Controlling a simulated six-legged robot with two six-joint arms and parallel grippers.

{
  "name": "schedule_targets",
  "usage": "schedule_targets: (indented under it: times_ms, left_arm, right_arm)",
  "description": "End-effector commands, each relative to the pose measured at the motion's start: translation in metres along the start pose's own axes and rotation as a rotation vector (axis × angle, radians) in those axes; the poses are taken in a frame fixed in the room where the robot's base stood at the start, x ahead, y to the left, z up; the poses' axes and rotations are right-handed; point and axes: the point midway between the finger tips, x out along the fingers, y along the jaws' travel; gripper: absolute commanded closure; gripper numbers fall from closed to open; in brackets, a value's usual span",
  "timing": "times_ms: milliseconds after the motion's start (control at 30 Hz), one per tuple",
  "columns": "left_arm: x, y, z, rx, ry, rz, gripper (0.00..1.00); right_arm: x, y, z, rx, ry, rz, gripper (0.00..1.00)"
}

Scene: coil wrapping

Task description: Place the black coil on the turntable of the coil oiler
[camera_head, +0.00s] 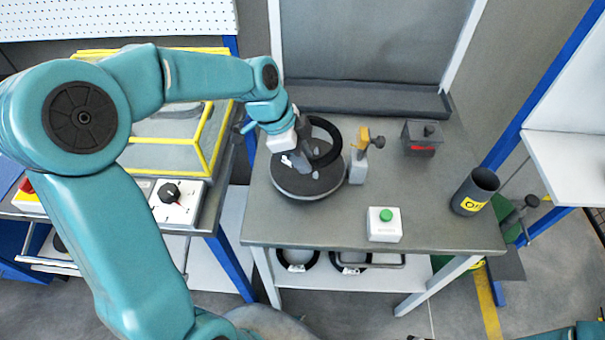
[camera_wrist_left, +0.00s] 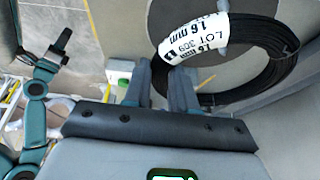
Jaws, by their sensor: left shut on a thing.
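The black coil (camera_head: 328,138) is a ring held tilted above the grey round turntable (camera_head: 312,190) of the coil oiler. My left gripper (camera_head: 303,163) is over the turntable and shut on the coil. In the left wrist view, the coil (camera_wrist_left: 272,72) with its white printed label (camera_wrist_left: 197,36) lies at the fingertips of my left gripper (camera_wrist_left: 162,75). The grey turntable surface (camera_wrist_left: 190,70) shows through the ring. I cannot tell whether the coil's lower edge touches the turntable. My right gripper (camera_wrist_left: 62,42) shows small and dark at the left of the wrist view; its jaw state is unclear.
A grey and orange post (camera_head: 358,165) stands close to the turntable's right. A green button box (camera_head: 384,224), a red and black device (camera_head: 422,138) and a dark cup (camera_head: 475,190) stand further right. A yellow-framed case (camera_head: 170,140) and a knob box (camera_head: 176,203) are on the left bench.

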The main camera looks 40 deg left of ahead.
Motion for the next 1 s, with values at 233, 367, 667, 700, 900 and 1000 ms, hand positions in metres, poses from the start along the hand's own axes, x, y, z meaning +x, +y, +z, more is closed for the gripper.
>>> schedule_targets:
  times_ms: [233, 367, 667, 700, 900, 1000]
  left_arm:
    - [0.029, -0.003, 0.012, 0.000, 0.001, -0.003, 1.00]
    - [0.045, -0.002, 0.019, -0.001, 0.000, 0.001, 1.00]
    - [0.069, -0.004, 0.028, 0.000, 0.001, -0.004, 1.00]
    - [0.069, -0.004, 0.028, 0.000, 0.001, -0.004, 1.00]
    - [0.071, -0.004, 0.029, 0.001, 0.001, -0.004, 1.00]
    - [0.071, -0.003, 0.029, 0.000, 0.000, -0.001, 0.64]
  right_arm:
    - [-0.001, 0.000, 0.000, 0.000, 0.000, 0.000, 0.57]
    - [-0.001, -0.001, 0.000, 0.000, 0.000, 0.000, 0.57]
    - [-0.002, -0.001, 0.000, 0.000, 0.000, 0.000, 0.57]
    - [-0.002, -0.001, 0.000, 0.000, 0.000, 0.000, 0.57]
    - [0.001, 0.000, 0.000, 0.000, 0.000, 0.000, 0.57]
    - [0.001, 0.000, 0.000, 0.000, 0.000, 0.000, 0.57]
